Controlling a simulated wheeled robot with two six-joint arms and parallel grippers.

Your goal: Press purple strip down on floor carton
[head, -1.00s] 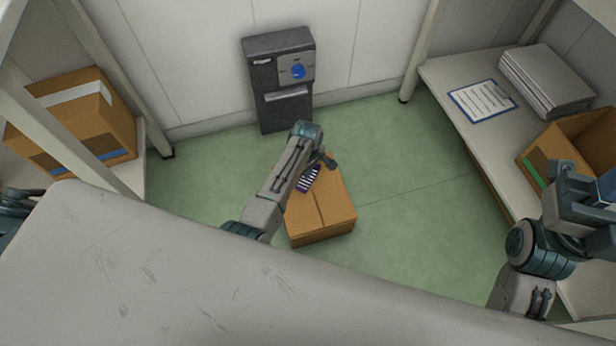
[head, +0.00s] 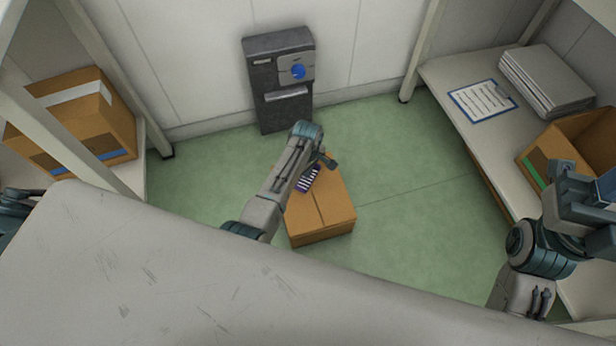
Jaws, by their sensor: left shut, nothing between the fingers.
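A closed brown carton (head: 325,215) stands on the green floor. A purple strip with white bars (head: 308,179) lies on the far part of its top. My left arm reaches over the carton from the left. My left gripper (head: 322,166) is shut and empty, at the strip's far end; the arm partly hides it, and I cannot tell whether it touches the strip. My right gripper (head: 588,198) is at the right edge, beside a blue item (head: 607,187) cut off by the frame; I cannot tell whether it holds that item.
A dark dispenser (head: 282,85) with a blue knob stands at the back wall. The right shelf holds a clipboard (head: 482,100), a grey stack (head: 546,80) and an open carton (head: 570,145). A taped carton (head: 75,120) sits on the left shelf. Floor right of the floor carton is clear.

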